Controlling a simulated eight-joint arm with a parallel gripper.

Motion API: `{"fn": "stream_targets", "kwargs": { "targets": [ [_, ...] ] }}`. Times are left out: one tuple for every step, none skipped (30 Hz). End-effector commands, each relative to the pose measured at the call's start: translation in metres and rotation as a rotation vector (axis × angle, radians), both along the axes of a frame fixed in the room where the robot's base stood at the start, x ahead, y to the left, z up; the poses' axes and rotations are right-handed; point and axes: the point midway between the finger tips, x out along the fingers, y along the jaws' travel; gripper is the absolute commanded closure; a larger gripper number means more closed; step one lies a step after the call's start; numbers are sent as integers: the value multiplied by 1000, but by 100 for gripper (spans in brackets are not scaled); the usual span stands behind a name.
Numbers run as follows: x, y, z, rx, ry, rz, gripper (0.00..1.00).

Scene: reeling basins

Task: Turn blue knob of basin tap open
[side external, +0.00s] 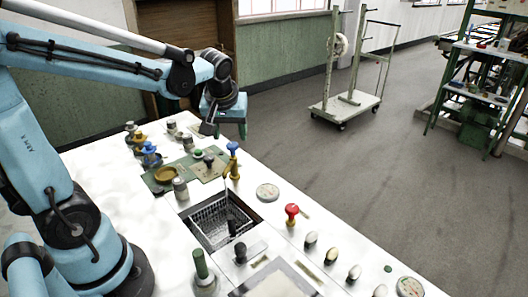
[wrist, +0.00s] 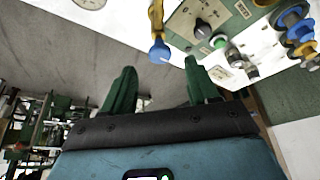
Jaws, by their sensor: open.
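The basin tap has a blue knob (side external: 233,147) on a yellow body (side external: 235,167), standing at the far edge of the sunken basin (side external: 215,215). In the wrist view the blue knob (wrist: 159,52) shows just beyond the gap between my fingertips. My gripper (side external: 209,129) is open and empty, with two green fingers spread apart in the wrist view (wrist: 161,80). In the side view it hangs above the far end of the white counter, up and left of the knob. The gripper and knob look apart.
A green panel (side external: 182,168) with knobs lies left of the tap. Valves with blue (side external: 150,148) and yellow (side external: 137,139) wheels stand farther left. A red knob (side external: 291,211) and several pale knobs line the counter's right side. Floor beyond the counter is clear near the tap.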

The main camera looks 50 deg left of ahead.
Motion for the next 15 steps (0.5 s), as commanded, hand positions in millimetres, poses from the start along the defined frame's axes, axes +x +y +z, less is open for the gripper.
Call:
{"fn": "stream_targets", "kwargs": {
  "targets": [
    [-3,-3,8,0,0,-1,41],
    [-4,-4,12,0,0,-1,41],
    [-6,-6,18,0,1,-1,41],
    [-7,-7,22,0,1,-2,41],
    [-8,-9,27,0,1,-2,41],
    [-10,-10,33,0,1,-2,41],
    [-11,-11,37,0,1,-1,41],
    [-12,-12,41,-1,1,0,41],
    [-14,-14,46,-1,1,0,41],
    [-15,-15,50,-1,1,0,41],
    [-16,-16,53,-1,1,0,41],
    [-17,-17,57,0,1,-1,41],
    [-18,-18,60,0,1,-1,41],
    [-18,-19,63,0,1,-1,41],
    [-19,-20,66,0,1,-1,41]
  ]
}}
